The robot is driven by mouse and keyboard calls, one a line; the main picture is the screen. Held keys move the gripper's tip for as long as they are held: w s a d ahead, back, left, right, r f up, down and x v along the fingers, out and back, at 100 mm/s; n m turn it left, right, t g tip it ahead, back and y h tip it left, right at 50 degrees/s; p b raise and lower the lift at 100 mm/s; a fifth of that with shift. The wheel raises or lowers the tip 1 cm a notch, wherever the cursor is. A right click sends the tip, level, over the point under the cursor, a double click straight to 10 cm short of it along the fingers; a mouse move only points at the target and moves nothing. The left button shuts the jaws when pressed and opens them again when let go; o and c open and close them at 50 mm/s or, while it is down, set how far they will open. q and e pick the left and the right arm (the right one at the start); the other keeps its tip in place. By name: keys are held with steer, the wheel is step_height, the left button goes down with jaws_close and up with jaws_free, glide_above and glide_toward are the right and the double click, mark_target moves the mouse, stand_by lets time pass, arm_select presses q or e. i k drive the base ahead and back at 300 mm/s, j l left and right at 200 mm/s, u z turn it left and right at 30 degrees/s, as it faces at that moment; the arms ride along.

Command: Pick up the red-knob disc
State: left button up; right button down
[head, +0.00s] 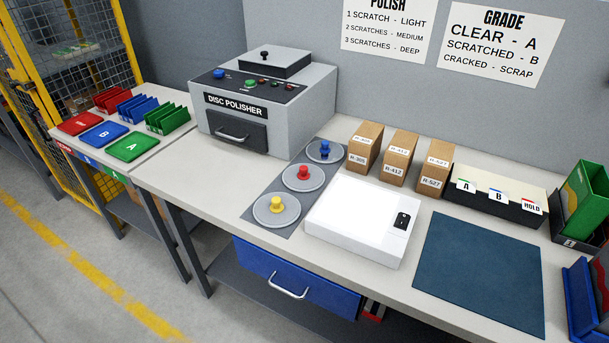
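The red-knob disc (303,177) is a flat grey disc with a red knob in its centre. It lies on a dark grey strip (262,198) on the workbench, in the middle of a row of three. The blue-knob disc (325,151) lies behind it and the yellow-knob disc (277,210) in front. All three lie flat and apart, with nothing covering the red knob. Neither of my grippers is in view.
The disc polisher (263,102) stands behind and left of the strip. A white box (352,238) with a black switch sits close on the right. Several brown boxes (365,147) stand behind it. A dark blue mat (480,274) lies clear on the right.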

mark_target(299, 177)
steer(key=i+j+z, duration=0.1)
steer(key=j, duration=0.3)
steer(key=i+j+z, duration=0.1)
steer(key=j, duration=0.3)
steer(key=i+j+z, duration=0.1)
steer(key=i+j, duration=0.15)
steer(key=j, duration=0.15)
steer(key=i+j+z, duration=0.1)
steer(key=j, duration=0.3)
